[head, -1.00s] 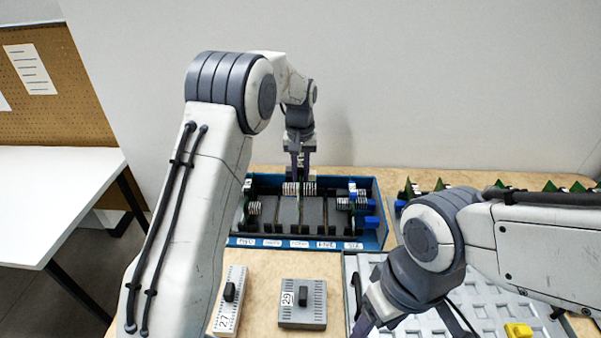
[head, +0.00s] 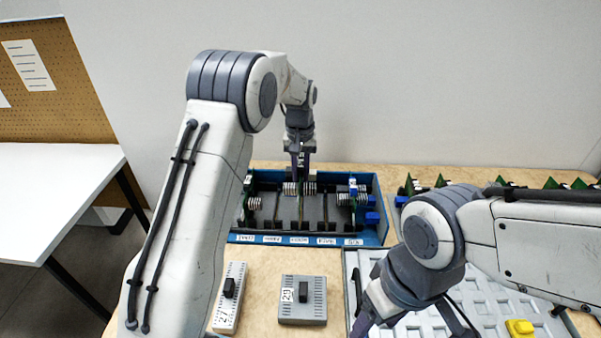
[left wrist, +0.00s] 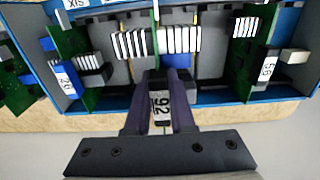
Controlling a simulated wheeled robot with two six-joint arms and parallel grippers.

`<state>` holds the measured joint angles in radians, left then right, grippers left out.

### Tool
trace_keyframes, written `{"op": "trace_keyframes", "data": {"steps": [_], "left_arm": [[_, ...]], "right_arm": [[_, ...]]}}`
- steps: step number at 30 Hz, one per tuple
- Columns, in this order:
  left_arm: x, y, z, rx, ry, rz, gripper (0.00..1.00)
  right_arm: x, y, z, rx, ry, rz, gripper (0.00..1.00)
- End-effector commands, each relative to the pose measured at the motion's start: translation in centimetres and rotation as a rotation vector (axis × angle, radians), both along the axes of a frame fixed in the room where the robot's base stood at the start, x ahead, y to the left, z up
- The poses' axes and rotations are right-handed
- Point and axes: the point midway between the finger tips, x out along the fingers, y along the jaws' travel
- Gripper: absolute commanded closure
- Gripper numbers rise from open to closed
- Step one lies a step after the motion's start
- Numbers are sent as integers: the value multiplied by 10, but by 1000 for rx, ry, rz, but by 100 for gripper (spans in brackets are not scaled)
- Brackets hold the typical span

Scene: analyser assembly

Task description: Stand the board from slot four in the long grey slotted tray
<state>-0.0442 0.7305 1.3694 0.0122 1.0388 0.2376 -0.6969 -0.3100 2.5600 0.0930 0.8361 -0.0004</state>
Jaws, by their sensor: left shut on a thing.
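My left gripper (head: 300,172) reaches down into the blue crate (head: 372,240). It is shut on the tagged top of a green board (left wrist: 156,20), seen edge-on in the left wrist view. The tag reads 92. White finned blocks flank the board, which stands upright in the crate's middle, by the label that appears to be four. Its lower edge is hidden. A long holder (head: 397,199) with several green boards stands at the back right, partly behind my right arm; it may be the long grey slotted tray. My right gripper (head: 412,328) is at the bottom edge, fingertips cut off.
Other boards (left wrist: 262,50) stand on both sides in the crate. Two grey blocks, tagged 27 (head: 225,308) and 29 (head: 303,314), lie in front of it. A light grey recessed tray (head: 490,300) with a yellow piece (head: 520,327) lies at the front right.

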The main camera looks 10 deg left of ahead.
Motion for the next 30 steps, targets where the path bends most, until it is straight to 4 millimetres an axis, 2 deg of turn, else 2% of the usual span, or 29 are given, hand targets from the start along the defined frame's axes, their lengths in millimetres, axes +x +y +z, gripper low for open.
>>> {"op": "trace_keyframes", "data": {"steps": [30], "left_arm": [[0,0,-16,0,0,0,100]], "right_arm": [[0,0,-8,0,0,0,35]]}}
